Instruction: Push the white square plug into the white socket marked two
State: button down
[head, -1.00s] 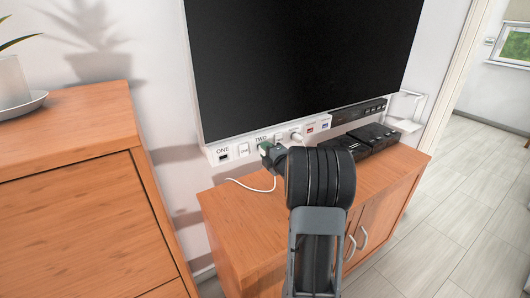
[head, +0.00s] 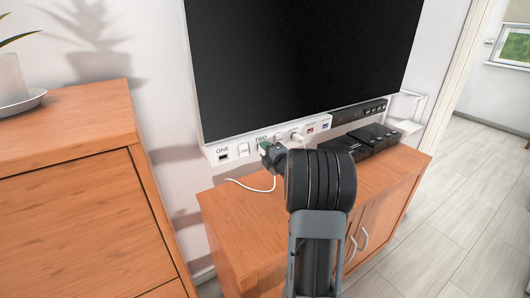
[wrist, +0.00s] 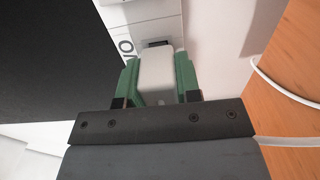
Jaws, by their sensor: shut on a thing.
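My gripper (wrist: 159,76) has green fingers shut on the white plug (wrist: 157,70), one finger on each side. The plug points at the white socket strip under the screen. In the wrist view, the dark opening of a socket (wrist: 158,43) shows just beyond the plug's far end, beside partly hidden lettering. How deep the plug sits, if at all, cannot be told. In the head view, my gripper (head: 268,151) is at the strip, below the label TWO (head: 261,139); the gripper hides the plug and most of that socket.
The socket marked ONE (head: 223,156) is to the left on the strip. A white cable (head: 247,187) hangs below my gripper over the wooden cabinet (head: 233,221). A black screen (head: 300,60) stands above. Black boxes (head: 365,140) lie to the right. A wooden dresser (head: 75,190) stands at left.

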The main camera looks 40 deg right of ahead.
jog(key=shift+w, duration=0.25)
jog(key=c, duration=0.7)
grip_release()
jog(key=shift+c, duration=0.2)
jog(key=s, duration=1.3)
jog(key=shift+s+a, duration=0.4)
